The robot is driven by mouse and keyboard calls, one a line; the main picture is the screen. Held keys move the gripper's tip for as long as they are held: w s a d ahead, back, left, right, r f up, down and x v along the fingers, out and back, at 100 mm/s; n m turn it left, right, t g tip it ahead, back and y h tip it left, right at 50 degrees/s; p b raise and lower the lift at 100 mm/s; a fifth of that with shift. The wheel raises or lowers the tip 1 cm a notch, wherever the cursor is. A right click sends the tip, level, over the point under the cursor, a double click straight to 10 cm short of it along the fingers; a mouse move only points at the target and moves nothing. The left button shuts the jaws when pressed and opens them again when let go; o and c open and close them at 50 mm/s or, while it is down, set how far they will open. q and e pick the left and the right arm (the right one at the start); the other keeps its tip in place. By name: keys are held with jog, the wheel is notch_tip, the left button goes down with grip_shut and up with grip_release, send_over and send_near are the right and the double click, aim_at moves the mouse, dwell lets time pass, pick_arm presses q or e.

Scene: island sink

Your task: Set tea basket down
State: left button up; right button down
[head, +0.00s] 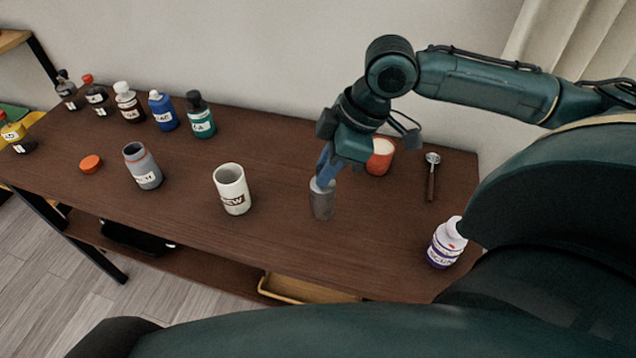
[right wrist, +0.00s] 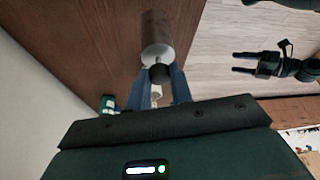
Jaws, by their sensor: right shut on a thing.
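The tea basket (head: 322,202), a small grey metal cylinder, is upright over the middle right of the dark wooden table (head: 280,245). My right gripper (head: 325,178) is above it, shut on the dark knob at its top. The right wrist view shows the blue fingers (right wrist: 160,82) on both sides of that knob, with the basket's grey body (right wrist: 156,38) beyond. I cannot tell whether its bottom touches the table. My left gripper (right wrist: 247,63) shows only in the right wrist view, at the right, over the floor, its fingers apart and empty.
A white mug (head: 232,188) and a grey jar (head: 142,166) stand left of the basket. An orange-red cup (head: 380,157) is behind my right gripper. A spoon (head: 431,178) and a white-purple bottle (head: 445,243) are at the right. Several bottles line the back left.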

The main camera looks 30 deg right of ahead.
aim_at(330, 183)
jog(key=shift+f, duration=0.9)
notch_tip(330, 183, down, 3)
jog(key=shift+f, duration=0.3)
jog(key=shift+f, duration=0.15)
jog(key=c, duration=1.2)
grip_release()
jog(key=shift+c, duration=0.2)
